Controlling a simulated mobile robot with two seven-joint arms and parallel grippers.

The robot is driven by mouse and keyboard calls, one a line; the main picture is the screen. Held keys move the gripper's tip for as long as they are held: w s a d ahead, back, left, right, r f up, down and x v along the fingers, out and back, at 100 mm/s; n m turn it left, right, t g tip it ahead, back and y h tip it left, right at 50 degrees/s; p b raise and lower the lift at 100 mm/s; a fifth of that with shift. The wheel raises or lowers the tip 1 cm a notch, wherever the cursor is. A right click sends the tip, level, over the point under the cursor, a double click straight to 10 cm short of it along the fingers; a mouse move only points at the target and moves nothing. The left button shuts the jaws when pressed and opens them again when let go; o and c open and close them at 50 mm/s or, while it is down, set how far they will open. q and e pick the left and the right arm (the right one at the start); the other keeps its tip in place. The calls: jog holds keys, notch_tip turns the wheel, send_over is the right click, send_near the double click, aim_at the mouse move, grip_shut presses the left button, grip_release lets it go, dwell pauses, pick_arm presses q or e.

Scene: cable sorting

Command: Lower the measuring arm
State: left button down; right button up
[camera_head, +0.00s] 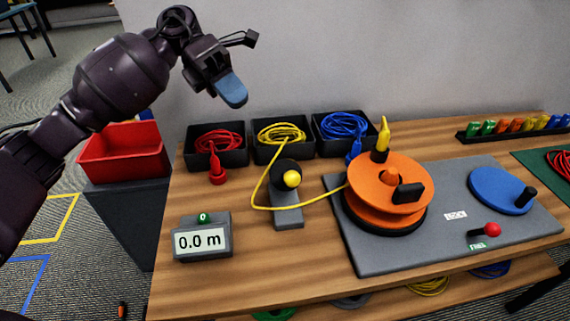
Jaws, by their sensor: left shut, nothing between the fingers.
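The measuring device (287,215) stands on the table, a grey base with a dark round part and a yellow ball knob (292,179) at its top. I take the dark part with the knob as the measuring arm (284,168); whether it is raised or lowered is hard to tell. A yellow cable (257,190) runs from the yellow cable's bin past the device to the orange reel (390,180). The length display (201,241) reads 0.0 m. My left gripper (232,92) is shut and empty, in the air above the bins, up and left of the knob. My right gripper is out of view.
Black bins hold red (218,138), yellow (279,133) and blue (343,125) cables. The reel sits on a grey plate (370,262) with a blue disc (500,190) and a red-knobbed lever (491,230). A red bin (125,152) stands left of the table.

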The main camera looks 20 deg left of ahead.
pick_arm(q)
jog(key=shift+w+a+f+y, duration=0.1)
jog(key=shift+w+a+y, duration=0.2)
jog(key=shift+a+y, duration=0.3)
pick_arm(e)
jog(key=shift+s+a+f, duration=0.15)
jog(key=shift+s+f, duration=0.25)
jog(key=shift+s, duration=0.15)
pick_arm(q)
jog(key=shift+d, duration=0.1)
jog(key=b, duration=0.3)
send_near(287, 176)
jog(key=w+f+x, duration=0.1)
jog(key=x, duration=0.6)
jog(key=shift+r, duration=0.15)
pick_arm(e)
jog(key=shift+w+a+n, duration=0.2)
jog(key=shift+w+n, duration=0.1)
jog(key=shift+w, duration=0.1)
pick_arm(q)
jog(key=shift+p, duration=0.3)
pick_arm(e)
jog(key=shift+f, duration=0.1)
